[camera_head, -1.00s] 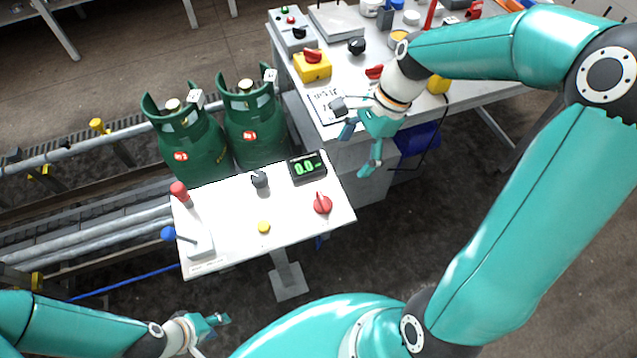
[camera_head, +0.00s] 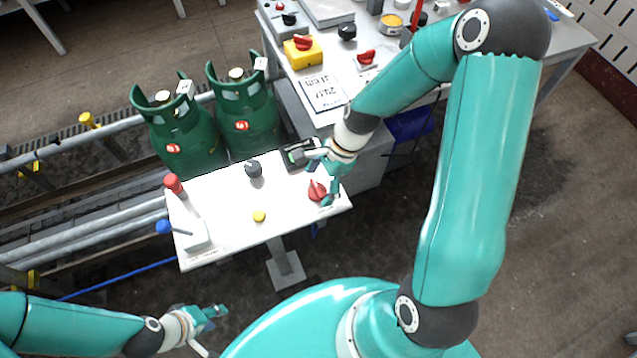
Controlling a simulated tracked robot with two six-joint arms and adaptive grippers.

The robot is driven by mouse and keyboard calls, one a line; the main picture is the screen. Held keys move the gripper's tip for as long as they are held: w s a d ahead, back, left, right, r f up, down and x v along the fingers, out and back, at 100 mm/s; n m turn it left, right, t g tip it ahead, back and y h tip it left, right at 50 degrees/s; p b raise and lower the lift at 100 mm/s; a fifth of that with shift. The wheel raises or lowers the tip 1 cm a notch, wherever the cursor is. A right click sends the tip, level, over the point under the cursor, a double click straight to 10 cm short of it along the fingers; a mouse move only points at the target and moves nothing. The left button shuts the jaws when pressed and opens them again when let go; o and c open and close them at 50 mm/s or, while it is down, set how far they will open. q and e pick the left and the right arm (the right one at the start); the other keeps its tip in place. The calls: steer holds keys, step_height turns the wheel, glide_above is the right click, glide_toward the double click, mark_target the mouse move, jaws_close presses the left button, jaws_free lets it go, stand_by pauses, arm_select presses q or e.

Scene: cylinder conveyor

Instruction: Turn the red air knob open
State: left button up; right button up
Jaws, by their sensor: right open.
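The red knob (camera_head: 316,190) sits at the right end of a small white console (camera_head: 225,235). My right gripper (camera_head: 319,179) is open over that end of the console, its fingers spread around the knob's place. One finger is near the small display, the other beside the knob's right side. I cannot tell whether it touches the knob. My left gripper (camera_head: 213,314) is low in the picture, in front of the console and away from it; its jaw opening is unclear.
The console also bears a black knob (camera_head: 253,169), a yellow button (camera_head: 259,216), a partly covered display (camera_head: 297,154), a red-topped post (camera_head: 174,184) and a blue-tipped lever (camera_head: 165,227). Green gas cylinders (camera_head: 243,115) stand behind. A workbench (camera_head: 395,75) with other red knobs stands behind right.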

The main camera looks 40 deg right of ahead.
steer(key=shift+a+f, duration=0.1)
steer(key=shift+f, duration=0.15)
steer(key=c, duration=1.1)
steer(key=shift+c, duration=0.2)
